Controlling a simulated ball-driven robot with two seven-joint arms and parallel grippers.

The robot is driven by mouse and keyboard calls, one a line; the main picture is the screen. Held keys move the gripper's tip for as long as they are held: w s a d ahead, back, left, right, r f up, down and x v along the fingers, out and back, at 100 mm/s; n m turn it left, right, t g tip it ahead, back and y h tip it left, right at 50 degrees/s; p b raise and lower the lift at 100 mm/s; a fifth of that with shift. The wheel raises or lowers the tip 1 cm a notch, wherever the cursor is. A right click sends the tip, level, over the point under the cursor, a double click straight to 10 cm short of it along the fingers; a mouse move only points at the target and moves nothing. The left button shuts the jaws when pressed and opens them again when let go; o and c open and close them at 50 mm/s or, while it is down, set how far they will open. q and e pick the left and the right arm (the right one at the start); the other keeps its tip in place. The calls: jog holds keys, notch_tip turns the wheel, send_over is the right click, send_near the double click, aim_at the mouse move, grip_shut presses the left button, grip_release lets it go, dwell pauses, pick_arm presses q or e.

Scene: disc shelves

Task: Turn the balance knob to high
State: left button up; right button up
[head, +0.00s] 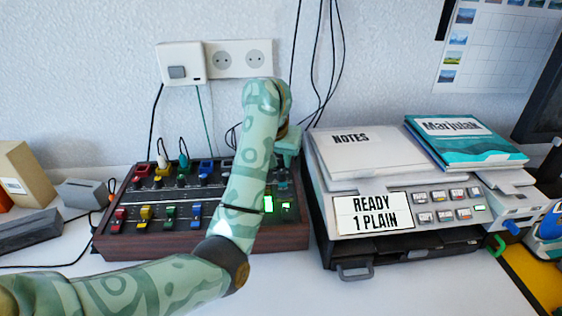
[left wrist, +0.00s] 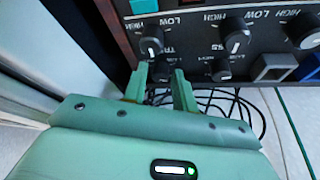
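The mixer (head: 105,246) is a dark box with wooden sides, left of the printer. My left arm reaches across its right part, with the left gripper (head: 287,158) at its back right, mostly hidden by my own arm. In the left wrist view the mixer panel shows upside down, with black knobs marked LOW and HIGH. The left gripper's two green fingers (left wrist: 161,78) stand apart, with a small dark knob (left wrist: 162,70) between their tips. I cannot read "balance" beside it, nor tell whether the fingers touch it. My right gripper is not in view.
The printer (head: 345,250) stands close to the mixer's right, with papers and a teal book (head: 470,150) on top. Loose cables (left wrist: 235,105) lie behind the mixer. A wall socket (head: 238,58) is above. The white table in front is clear.

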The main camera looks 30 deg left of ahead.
pick_arm(q)
grip_shut()
jog(key=shift+r, duration=0.1)
